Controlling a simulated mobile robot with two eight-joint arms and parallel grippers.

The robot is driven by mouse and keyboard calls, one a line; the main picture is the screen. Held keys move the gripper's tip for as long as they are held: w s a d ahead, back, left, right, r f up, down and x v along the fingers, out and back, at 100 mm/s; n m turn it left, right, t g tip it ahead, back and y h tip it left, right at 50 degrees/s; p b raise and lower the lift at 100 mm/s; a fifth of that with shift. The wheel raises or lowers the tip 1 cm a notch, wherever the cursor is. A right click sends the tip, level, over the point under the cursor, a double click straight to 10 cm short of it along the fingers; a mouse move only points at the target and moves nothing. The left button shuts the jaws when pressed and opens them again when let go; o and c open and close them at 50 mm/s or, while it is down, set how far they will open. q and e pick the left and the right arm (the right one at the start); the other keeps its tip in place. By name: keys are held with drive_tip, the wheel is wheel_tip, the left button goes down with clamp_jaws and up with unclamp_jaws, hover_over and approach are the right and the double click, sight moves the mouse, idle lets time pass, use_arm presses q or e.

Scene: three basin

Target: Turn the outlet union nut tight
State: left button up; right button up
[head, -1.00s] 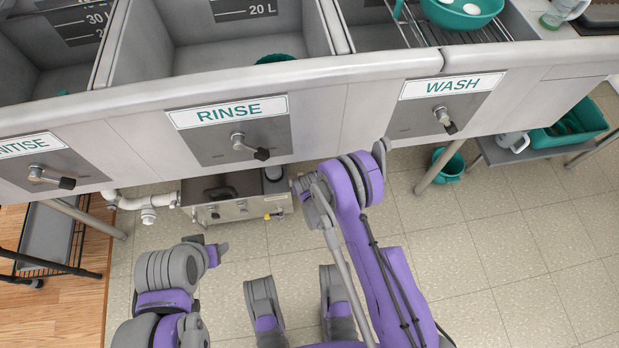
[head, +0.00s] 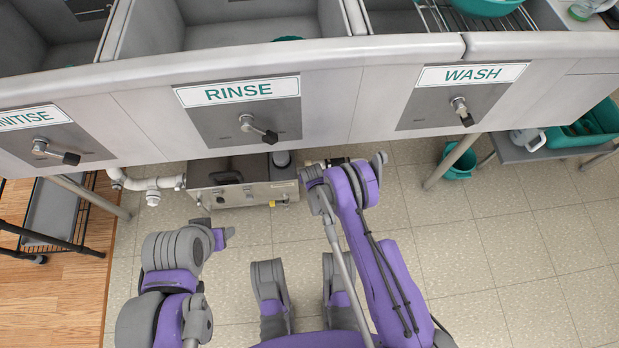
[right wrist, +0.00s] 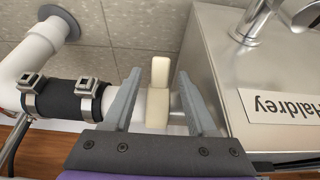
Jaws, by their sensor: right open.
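The cream union nut (right wrist: 157,106), with a raised lug, shows in the right wrist view on the pipe at the side of the steel box (right wrist: 270,75) marked "Haldrey". My right gripper (right wrist: 160,74) is open, one finger on each side of the nut, with a gap visible on both sides. In the head view the same box (head: 240,192) sits under the rinse basin; the nut cannot be made out there, and my right gripper is hidden beyond my purple arm. My left gripper (head: 218,237) is low at the left in the head view, away from the box; its jaws are unclear.
A black rubber sleeve (right wrist: 60,98) with metal clamps joins the white pipe (right wrist: 38,48) left of the nut. The basin front with lever handles (head: 258,130) overhangs the box. A basin leg (head: 455,160) and a green bucket (head: 459,163) stand to the right. Tiled floor is open in front.

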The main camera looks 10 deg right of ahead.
clamp_jaws()
drive_tip(key=shift+w+r+g, duration=0.1)
drive_tip(key=shift+r+g, duration=0.35)
drive_tip(key=shift+g, duration=0.6)
drive_tip(key=shift+r+g, duration=0.4)
drive_tip(key=shift+g, duration=0.65)
unclamp_jaws()
